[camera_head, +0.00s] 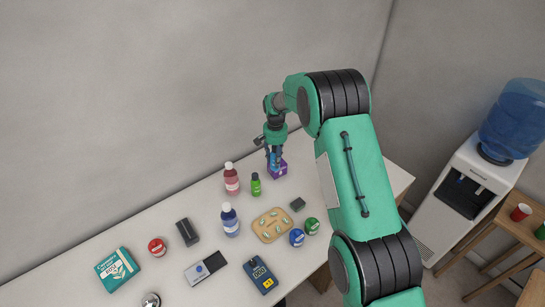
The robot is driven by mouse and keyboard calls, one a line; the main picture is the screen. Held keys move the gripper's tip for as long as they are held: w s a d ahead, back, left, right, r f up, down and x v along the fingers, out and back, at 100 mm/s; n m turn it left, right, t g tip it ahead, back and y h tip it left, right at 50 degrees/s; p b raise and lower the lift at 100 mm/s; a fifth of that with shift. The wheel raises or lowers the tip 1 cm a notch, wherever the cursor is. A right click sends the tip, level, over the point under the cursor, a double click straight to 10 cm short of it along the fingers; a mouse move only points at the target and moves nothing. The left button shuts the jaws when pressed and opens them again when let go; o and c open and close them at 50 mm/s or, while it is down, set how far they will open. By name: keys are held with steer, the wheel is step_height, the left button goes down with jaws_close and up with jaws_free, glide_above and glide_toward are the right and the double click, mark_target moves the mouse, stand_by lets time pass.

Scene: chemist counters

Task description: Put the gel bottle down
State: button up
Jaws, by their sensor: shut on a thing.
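My gripper (273,160) points down over the far right part of the white counter (140,225). It is shut on a small blue thing (275,158), which I take to be the gel bottle. It is mostly hidden by the fingers, so its shape and label cannot be read. A purple box (280,170) is right at the fingertips. I cannot tell whether the held thing touches the box or the counter.
A green bottle (255,185), a pink bottle (231,179) and a blue bottle (229,220) stand left of my gripper. A tan tray (259,226), round tins (297,237) and a teal box (116,268) lie nearer. Counter right of the purple box looks clear, partly hidden by my arm.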

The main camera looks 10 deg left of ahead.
steer(key=w, duration=0.1)
steer(key=w+a, duration=0.1)
steer(key=w, duration=0.3)
steer(key=shift+w+a+f, duration=0.15)
steer(key=shift+a+f, duration=0.1)
steer(key=shift+a, duration=0.15)
steer(key=shift+f+p, duration=0.5)
steer(key=shift+f, duration=1.25)
steer(key=shift+f, duration=0.2)
steer(key=o, duration=1.2)
steer(key=shift+r, duration=0.15)
step_height(320, 180, up, 12)
steer(key=b, duration=0.1)
